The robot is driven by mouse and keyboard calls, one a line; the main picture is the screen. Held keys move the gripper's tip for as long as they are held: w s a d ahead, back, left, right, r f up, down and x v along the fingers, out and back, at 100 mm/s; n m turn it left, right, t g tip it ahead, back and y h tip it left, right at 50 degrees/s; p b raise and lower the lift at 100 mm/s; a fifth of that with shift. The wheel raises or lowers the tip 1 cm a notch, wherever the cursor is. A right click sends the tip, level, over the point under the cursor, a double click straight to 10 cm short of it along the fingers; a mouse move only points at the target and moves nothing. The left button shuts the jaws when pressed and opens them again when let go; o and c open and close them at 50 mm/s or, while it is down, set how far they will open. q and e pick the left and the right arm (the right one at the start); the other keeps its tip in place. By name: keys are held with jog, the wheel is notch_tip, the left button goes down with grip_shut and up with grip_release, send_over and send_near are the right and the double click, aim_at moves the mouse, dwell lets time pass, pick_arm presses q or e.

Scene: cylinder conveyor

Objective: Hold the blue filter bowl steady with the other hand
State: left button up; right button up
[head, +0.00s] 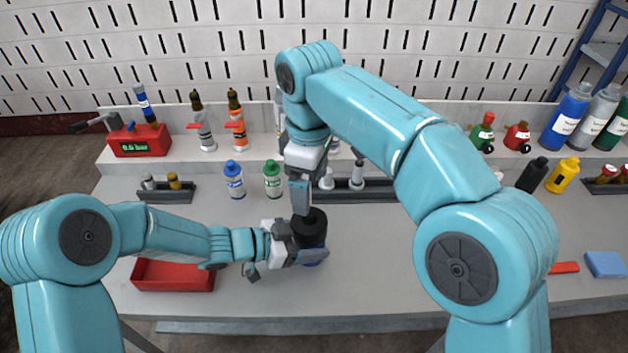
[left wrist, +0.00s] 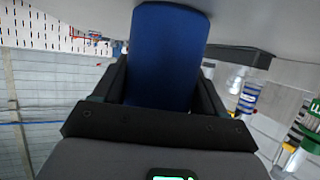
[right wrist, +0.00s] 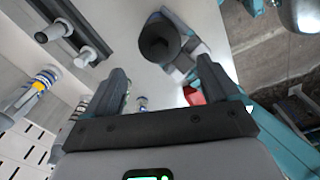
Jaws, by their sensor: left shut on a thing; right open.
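The blue filter bowl (head: 317,257) stands upright on the bench under a round black top (head: 308,224). My left gripper (head: 300,254) is shut around its blue body from the left; the blue wall (left wrist: 165,55) fills the space between the fingers in the left wrist view. My right gripper (head: 301,196) is above the black top, pointing down, open and empty. In the right wrist view the black top (right wrist: 159,38) lies beyond the open fingers, apart from them. The bowl's lower part is partly hidden by my left gripper in the head view.
A red tray (head: 172,287) lies near the front left. Blue (head: 234,180) and green (head: 272,180) bottles stand behind the bowl, beside a dark rack (head: 375,189) with short cylinders. A blue block (head: 605,264) lies at the far right.

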aim_at(314, 221)
jog(key=shift+d+m, duration=0.1)
jog(key=shift+m, duration=0.3)
jog(key=shift+s+d+f, duration=0.1)
jog(key=shift+d+f, duration=0.1)
notch_tip(314, 221, down, 12)
jog(key=shift+r, duration=0.25)
jog(key=c, duration=0.9)
jog(key=n, duration=0.5)
jog(key=shift+w+n, duration=0.3)
